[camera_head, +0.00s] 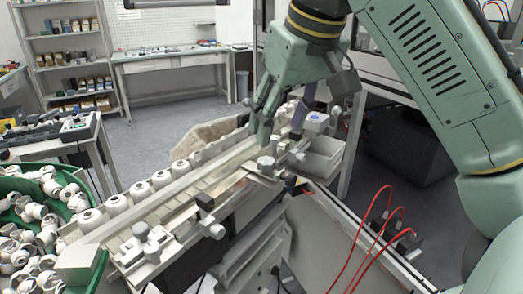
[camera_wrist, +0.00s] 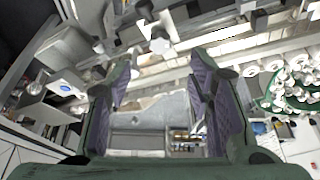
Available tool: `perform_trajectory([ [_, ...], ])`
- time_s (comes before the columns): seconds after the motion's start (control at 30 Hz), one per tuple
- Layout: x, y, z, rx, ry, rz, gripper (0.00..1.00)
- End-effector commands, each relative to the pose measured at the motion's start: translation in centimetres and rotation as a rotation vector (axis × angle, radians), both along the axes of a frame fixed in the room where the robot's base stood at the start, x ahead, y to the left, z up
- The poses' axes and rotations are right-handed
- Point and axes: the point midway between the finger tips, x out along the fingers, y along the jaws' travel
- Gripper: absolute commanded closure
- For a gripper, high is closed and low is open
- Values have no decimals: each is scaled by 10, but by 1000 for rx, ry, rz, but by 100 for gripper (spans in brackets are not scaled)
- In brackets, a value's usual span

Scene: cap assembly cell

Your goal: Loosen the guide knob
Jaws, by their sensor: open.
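Several guide knobs sit along the conveyor's side rail. One pale knob (camera_head: 265,163) stands on a clamp block near the far end, just below my gripper (camera_head: 280,130) in the head view. Another knob (camera_head: 140,230) and a side knob (camera_head: 215,231) are at the near end. I cannot tell which one is the guide knob of the task. My gripper is open and empty, its fingers pointing down over the far part of the rail. In the wrist view my gripper (camera_wrist: 160,68) has its purple-padded fingers apart, with a pale knob (camera_wrist: 158,46) beyond the tips.
White caps (camera_head: 118,205) line the conveyor (camera_head: 180,187). A green bin (camera_head: 60,172) of white parts is at left. A box with a blue mark (camera_head: 316,121) stands close to my gripper. Red cables (camera_head: 372,225) rise at lower right.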

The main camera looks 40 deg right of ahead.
Motion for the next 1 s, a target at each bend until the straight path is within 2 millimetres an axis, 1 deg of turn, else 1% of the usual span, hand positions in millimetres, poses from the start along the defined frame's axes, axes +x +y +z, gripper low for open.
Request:
perform_trajectory([
  [0.03, 4, 0, -11, 3, 1, 6, 53],
  [0.2, 17, -2, -48, 1, 0, 3, 53],
  [0.4, 27, -3, -69, 0, -1, 2, 53],
  [0.6, 32, -4, -78, 1, -1, 4, 53],
  [0.93, 33, -4, -78, 0, -1, 2, 53],
  [1.0, 33, -4, -78, 0, 0, 2, 57],
])
